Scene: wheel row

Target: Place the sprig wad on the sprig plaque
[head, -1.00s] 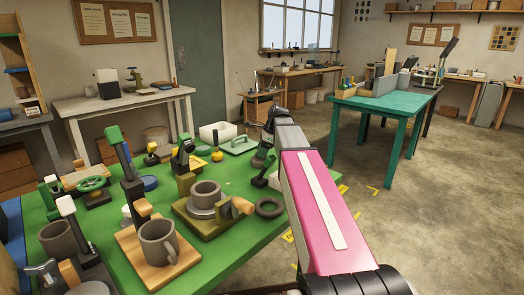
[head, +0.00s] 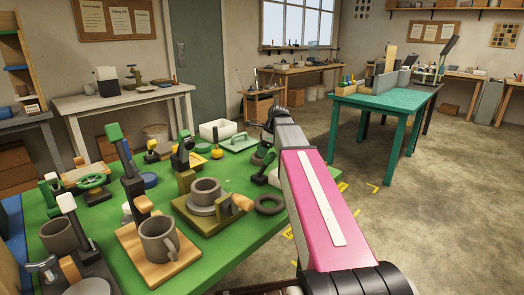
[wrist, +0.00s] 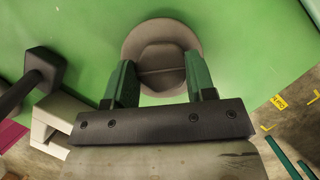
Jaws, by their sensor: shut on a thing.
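My gripper (wrist: 161,88) shows in the wrist view with its two green fingers closed on a small grey-brown faceted lump, which I take as the sprig wad (wrist: 161,57). Behind the lump is a wider round disc of similar colour, which I take as the sprig plaque (wrist: 129,43), on the green tabletop. The lump appears within the disc's outline, near its lower middle. I cannot tell whether the two touch.
In the wrist view a dark-headed tool (wrist: 43,68) and a pale block (wrist: 58,120) stand left of the fingers.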

